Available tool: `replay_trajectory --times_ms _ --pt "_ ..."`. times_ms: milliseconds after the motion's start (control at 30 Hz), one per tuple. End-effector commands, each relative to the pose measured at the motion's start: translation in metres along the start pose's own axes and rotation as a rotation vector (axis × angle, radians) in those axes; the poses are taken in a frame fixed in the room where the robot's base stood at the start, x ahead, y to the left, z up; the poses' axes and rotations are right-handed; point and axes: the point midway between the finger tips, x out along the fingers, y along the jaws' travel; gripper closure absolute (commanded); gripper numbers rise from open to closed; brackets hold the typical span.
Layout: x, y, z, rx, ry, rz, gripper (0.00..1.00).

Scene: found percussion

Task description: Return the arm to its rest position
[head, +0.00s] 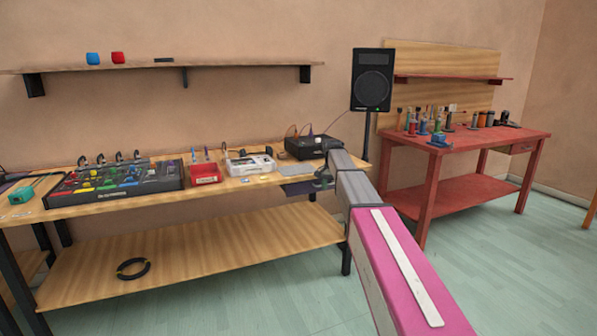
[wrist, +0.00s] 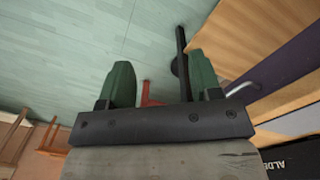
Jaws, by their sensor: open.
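My arm (head: 400,265), with a pink and grey shell, reaches forward from the lower right of the head view to the right end of the wooden workbench (head: 230,191). In the wrist view my gripper (wrist: 163,82) shows two dark green fingers spread apart. No held thing shows between them; the pale green floor and a red piece far off show through the gap. In the head view the gripper's end is small and dark near the bench's right end, and its fingers cannot be made out.
On the bench stand a large mixer-like console (head: 118,184), a red bin (head: 205,174), a white device (head: 250,164) and a black box (head: 308,147). A speaker (head: 372,80) stands behind my arm. A red table (head: 465,145) with tools is at right. Floor (head: 240,290) in front is clear.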

Motion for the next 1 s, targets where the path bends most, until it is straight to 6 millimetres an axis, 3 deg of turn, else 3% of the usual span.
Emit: replay_trajectory --times_ms 33,200,500,600,733,833,1000 --pt "0.029 0.024 0.031 -0.034 -0.004 0.001 0.42" --pt "0.102 0.076 0.094 -0.159 0.0 -0.007 0.42" --pt "0.195 0.17 0.216 -0.379 0.009 -0.019 0.42" --pt "0.215 0.198 0.254 -0.444 0.013 -0.022 0.42" --pt "0.231 0.223 0.289 -0.51 0.017 -0.026 0.42" --pt "0.237 0.234 0.304 -0.54 0.02 -0.027 0.42" --pt "0.24 0.238 0.309 -0.555 0.023 -0.029 0.42"
